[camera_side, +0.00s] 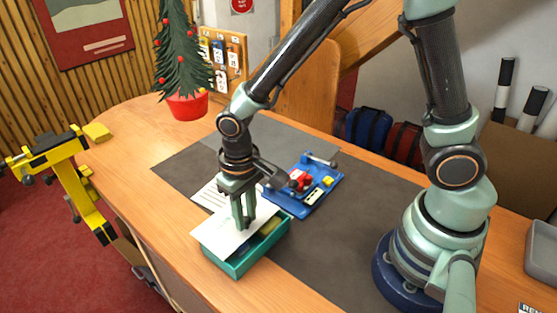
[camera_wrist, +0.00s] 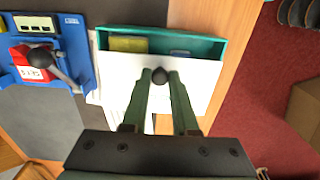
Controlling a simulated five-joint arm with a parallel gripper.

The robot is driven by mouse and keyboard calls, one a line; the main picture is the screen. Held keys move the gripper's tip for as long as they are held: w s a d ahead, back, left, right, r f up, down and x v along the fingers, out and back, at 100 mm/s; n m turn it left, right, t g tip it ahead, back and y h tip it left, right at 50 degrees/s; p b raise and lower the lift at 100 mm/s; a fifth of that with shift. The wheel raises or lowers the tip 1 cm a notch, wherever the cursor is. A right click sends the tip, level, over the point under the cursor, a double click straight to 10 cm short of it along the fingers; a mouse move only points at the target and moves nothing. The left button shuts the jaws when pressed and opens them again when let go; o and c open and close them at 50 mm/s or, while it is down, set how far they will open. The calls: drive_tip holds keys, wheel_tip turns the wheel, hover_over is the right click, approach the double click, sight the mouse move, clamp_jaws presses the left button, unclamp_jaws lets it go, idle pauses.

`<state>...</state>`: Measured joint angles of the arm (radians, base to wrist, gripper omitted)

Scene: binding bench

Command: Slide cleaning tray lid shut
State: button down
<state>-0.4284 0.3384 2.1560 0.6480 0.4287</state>
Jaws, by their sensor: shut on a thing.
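The teal cleaning tray (camera_side: 238,266) sits at the front edge of the bench, and its far rim shows in the wrist view (camera_wrist: 205,42). Its white lid (camera_side: 218,237) is partly across it and overhangs to the left in the side view. In the wrist view the lid (camera_wrist: 118,72) leaves an open strip along the tray's top side. A yellow item (camera_wrist: 128,44) and a bluish item show inside that strip. My gripper (camera_side: 243,224) is shut on the lid's dark round knob (camera_wrist: 159,75), with one finger on each side of it.
A blue fixture (camera_side: 326,182) with a red block and a lever stands close beside the tray on the dark mat (camera_side: 330,245). A lined paper sheet (camera_side: 209,194) lies behind the lid. A potted tree (camera_side: 187,106) shows at the back. The bench edge is near the tray.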

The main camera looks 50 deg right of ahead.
drive_tip(key=shift+s, duration=1.4)
drive_tip(key=c, duration=1)
unclamp_jaws()
drive_tip(key=shift+o, duration=0.2)
wheel_tip(320, 180, up, 10)
